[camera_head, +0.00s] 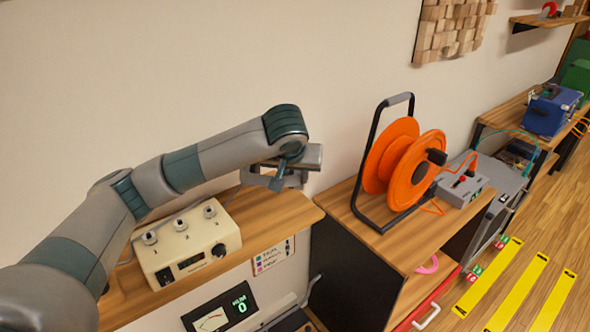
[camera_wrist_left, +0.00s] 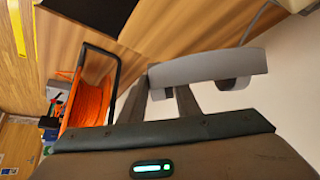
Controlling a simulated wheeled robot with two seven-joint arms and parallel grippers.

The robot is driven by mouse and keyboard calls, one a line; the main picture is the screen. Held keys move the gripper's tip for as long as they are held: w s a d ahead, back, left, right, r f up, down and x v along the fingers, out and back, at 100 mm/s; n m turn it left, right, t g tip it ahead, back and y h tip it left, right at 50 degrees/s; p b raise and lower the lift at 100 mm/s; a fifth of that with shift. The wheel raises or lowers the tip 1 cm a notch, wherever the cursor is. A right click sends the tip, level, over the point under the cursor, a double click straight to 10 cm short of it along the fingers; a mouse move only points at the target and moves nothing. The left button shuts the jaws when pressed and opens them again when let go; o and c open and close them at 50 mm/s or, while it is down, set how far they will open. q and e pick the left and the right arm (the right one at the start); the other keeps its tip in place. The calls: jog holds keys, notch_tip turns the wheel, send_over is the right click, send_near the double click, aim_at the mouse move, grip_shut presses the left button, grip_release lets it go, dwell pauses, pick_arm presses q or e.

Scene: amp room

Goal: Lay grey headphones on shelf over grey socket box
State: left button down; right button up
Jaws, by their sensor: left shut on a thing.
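The grey headphones (camera_wrist_left: 208,68) are between the fingers of my left gripper (camera_wrist_left: 176,98) in the left wrist view, with a curved band and a small pad below it. In the head view my left gripper (camera_head: 284,176) is at the right end of the wooden top by the wall, partly hidden by my wrist. It is shut on the headphones. A grey socket box (camera_head: 461,189) stands on the cabinet right of the orange reel. A wooden wall shelf (camera_head: 548,20) is at the far upper right with a red item on it. My right gripper is not in view.
An orange cable reel (camera_head: 392,165) with a black frame stands on the middle cabinet. A beige box with knobs (camera_head: 187,242) sits on the left wooden top. A blue case (camera_head: 551,108) stands on the far bench. A gap separates the two cabinets.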

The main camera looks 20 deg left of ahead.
aim_at(296, 188)
pick_arm(q)
jog(key=shift+f+b, duration=1.4)
jog(key=shift+f, duration=0.3)
jog(key=c, duration=1.3)
grip_release()
jog(key=shift+o, duration=0.2)
